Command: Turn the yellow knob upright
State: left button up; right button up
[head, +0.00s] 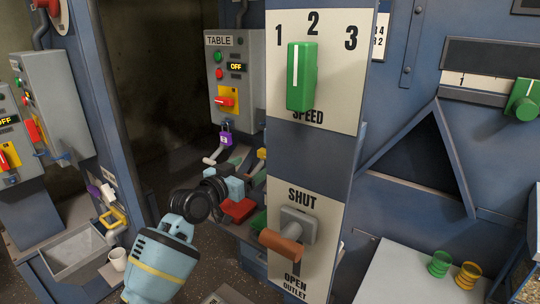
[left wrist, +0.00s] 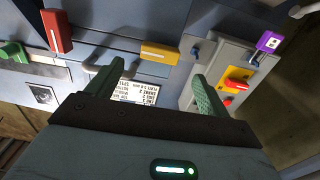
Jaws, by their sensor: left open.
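The yellow knob (left wrist: 160,50) is a bar on a blue panel in the left wrist view. It lies nearly level across that picture, slightly tilted. My left gripper (left wrist: 158,72) is open, with green fingers spread to either side below the knob and nothing between them. The knob appears apart from both fingers. In the head view my left arm reaches toward the back, and the gripper is small and partly lost among coloured parts. A small yellow piece (head: 262,153) shows there at the edge of the speed panel; I cannot tell whether it is the knob. My right gripper is not in view.
A red knob (left wrist: 57,32) and a green knob (left wrist: 15,52) sit left of the yellow one. A grey switch box (left wrist: 212,62) with a purple padlock (left wrist: 268,42) is close on the right. The speed panel (head: 335,50) stands in front in the head view.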

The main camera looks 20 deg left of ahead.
pick_arm(q)
jog(key=x, duration=0.7)
jog(key=shift+w+b, duration=0.2)
jog(key=shift+b, duration=0.2)
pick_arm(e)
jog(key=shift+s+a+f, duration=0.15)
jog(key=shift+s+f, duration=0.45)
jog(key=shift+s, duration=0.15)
pick_arm(q)
jog(key=c, duration=1)
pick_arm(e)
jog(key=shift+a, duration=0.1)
